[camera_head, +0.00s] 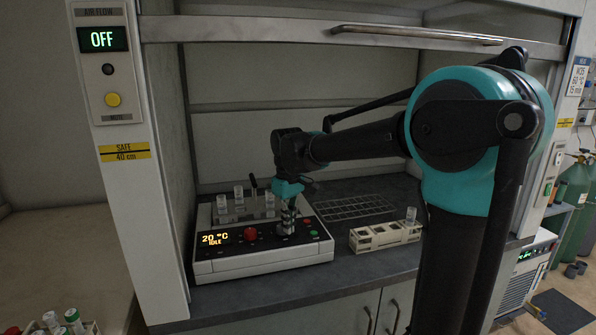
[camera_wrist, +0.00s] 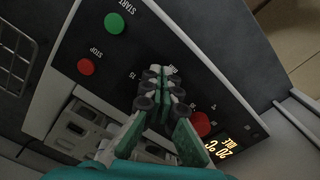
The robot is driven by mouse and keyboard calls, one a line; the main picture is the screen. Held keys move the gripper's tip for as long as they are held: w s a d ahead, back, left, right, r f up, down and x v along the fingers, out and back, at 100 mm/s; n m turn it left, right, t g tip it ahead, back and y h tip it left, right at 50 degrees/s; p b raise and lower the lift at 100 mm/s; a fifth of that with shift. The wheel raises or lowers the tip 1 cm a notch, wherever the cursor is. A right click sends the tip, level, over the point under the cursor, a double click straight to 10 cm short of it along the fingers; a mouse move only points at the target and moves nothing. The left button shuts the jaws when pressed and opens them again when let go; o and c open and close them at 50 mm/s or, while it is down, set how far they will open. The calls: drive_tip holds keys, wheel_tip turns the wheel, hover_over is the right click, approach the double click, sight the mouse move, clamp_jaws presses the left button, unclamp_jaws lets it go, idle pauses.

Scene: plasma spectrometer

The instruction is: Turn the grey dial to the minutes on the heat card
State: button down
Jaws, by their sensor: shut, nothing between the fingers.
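The white heater block (camera_head: 265,262) stands on the hood's dark bench, its display reading 20 °C and IDLE. My gripper (camera_head: 287,229) is shut and points down over the front panel, right of the red knob (camera_head: 250,234). In the wrist view the gripper's fingertips (camera_wrist: 160,75) are over the printed minute scale, with a 15 beside them. The grey dial is hidden behind the fingers, so I cannot tell its setting or whether I touch it. The heat card (camera_head: 578,76) hangs at the upper right and seems to read 60 °C, 15 min.
A green START button (camera_wrist: 114,23) and a red STOP button (camera_wrist: 86,67) sit beside the dial area. Several glass vessels stand in the block. A pale rack (camera_head: 385,236) with one vial is to its right. The raised sash (camera_head: 330,30) is overhead.

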drive_tip(key=shift+s+a, duration=0.3)
drive_tip(key=shift+a, duration=0.15)
idle(0.3)
drive_tip(key=shift+s+d, duration=0.15)
drive_tip(key=shift+s, duration=0.2)
wheel_tip(320, 180, up, 6)
idle(0.6)
drive_tip(key=shift+w+d+f, duration=0.25)
drive_tip(key=shift+w+f, duration=0.15)
drive_tip(key=shift+f, duration=0.6)
drive_tip(key=shift+w+d+f, duration=0.3)
drive_tip(key=shift+w+f, duration=0.15)
drive_tip(key=shift+f, duration=0.55)
drive_tip(key=shift+w+d+f, duration=0.25)
drive_tip(key=shift+w+f, duration=0.15)
drive_tip(key=shift+f, duration=0.6)
drive_tip(key=shift+s+a, duration=0.55)
drive_tip(key=shift+s, duration=0.1)
